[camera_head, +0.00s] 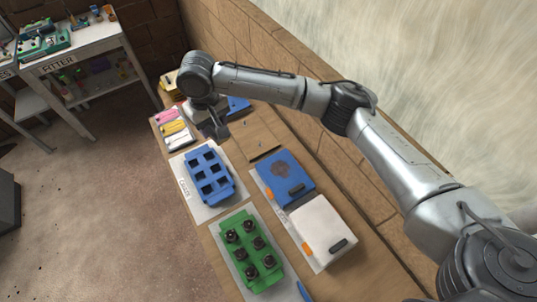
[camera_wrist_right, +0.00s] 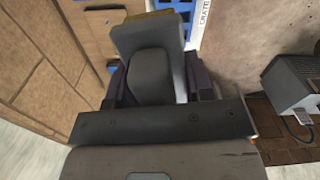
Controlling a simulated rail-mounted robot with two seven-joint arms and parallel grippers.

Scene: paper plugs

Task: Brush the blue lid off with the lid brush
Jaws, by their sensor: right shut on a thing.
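The blue lid (camera_head: 284,173) lies flat on the bench, with a dark round patch on its top, an orange tab and a dark handle. My right gripper (camera_head: 216,128) is beyond the blue crate, up and left of the lid and apart from it. In the wrist view it is shut on a grey block with a tan edge, which appears to be the lid brush (camera_wrist_right: 150,40). In the head view the brush is mostly hidden by the gripper. My left gripper is not in view.
A white lid (camera_head: 319,222) adjoins the blue lid. A blue crate with empty square holes (camera_head: 207,176) and a green one with dark round plugs (camera_head: 237,240) stand on the left. Pink, yellow and white items (camera_head: 174,127) lie at the far end. A wall (camera_head: 345,175) runs along the right.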

